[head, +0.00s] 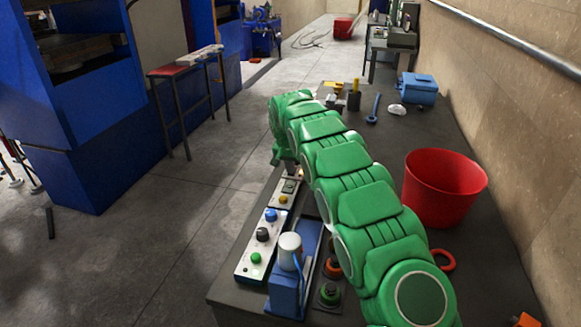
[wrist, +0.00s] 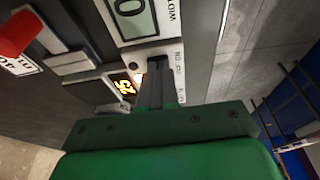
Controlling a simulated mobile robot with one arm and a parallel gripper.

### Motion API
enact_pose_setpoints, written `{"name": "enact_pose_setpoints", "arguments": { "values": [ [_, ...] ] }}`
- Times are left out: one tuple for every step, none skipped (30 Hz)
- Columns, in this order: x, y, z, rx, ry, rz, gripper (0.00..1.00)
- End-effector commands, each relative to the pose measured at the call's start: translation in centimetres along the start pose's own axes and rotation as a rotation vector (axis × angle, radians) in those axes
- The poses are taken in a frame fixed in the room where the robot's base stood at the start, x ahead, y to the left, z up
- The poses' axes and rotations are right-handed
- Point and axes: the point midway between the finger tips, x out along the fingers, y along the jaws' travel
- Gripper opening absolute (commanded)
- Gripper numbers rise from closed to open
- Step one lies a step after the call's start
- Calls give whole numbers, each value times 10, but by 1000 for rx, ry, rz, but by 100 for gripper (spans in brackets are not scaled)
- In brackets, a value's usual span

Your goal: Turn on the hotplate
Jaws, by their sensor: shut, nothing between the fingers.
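My gripper (wrist: 158,68) is shut and empty in the wrist view, its narrow fingers pointing at a light control panel (wrist: 167,53). The fingertips are at or very close to the panel face; I cannot tell whether they touch. The panel has a greenish display (wrist: 132,14) and, beside the fingers, a small display (wrist: 124,86) with glowing orange digits. I cannot tell for sure that this panel is the hotplate's. In the head view my gripper (head: 291,170) points down at the far end of the panel row, mostly hidden by my green arm. No hotplate surface is clearly visible.
A white panel (head: 246,269) with a blue knob, black knob and green button lies along the bench's left edge. A blue device with a white top (head: 289,252) stands beside it. A red bucket (head: 441,195) stands right of my arm. A red part (wrist: 18,32) shows in the wrist view.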

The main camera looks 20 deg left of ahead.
Motion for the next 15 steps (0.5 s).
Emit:
{"name": "enact_pose_setpoints", "arguments": {
  "values": [
    [0, 0, 0, 0, 0, 0, 0],
    [0, 0, -1, 0, 0, 0, 0],
    [0, 0, -1, 0, -1, 0, 0],
    [1, 0, -2, 0, -1, 0, 0],
    [1, 0, -2, 0, -2, 0, 0],
    [1, 0, -4, 0, -3, 1, 0],
    [1, 0, -4, 0, -3, 1, 0],
    [0, 0, -6, 0, -3, 1, 0],
    [0, 0, -7, 0, -3, 1, 0],
    [0, 0, -9, 0, -2, 1, 0],
    [-1, 0, -10, 0, -1, 0, 0],
    [-1, 0, -12, 0, -1, 0, 0],
    [-2, 0, -13, 0, 0, 0, 0],
    [-2, 0, -14, 0, 0, 0, 0],
    [-2, 0, -15, 0, 0, 0, 0]
  ]
}}
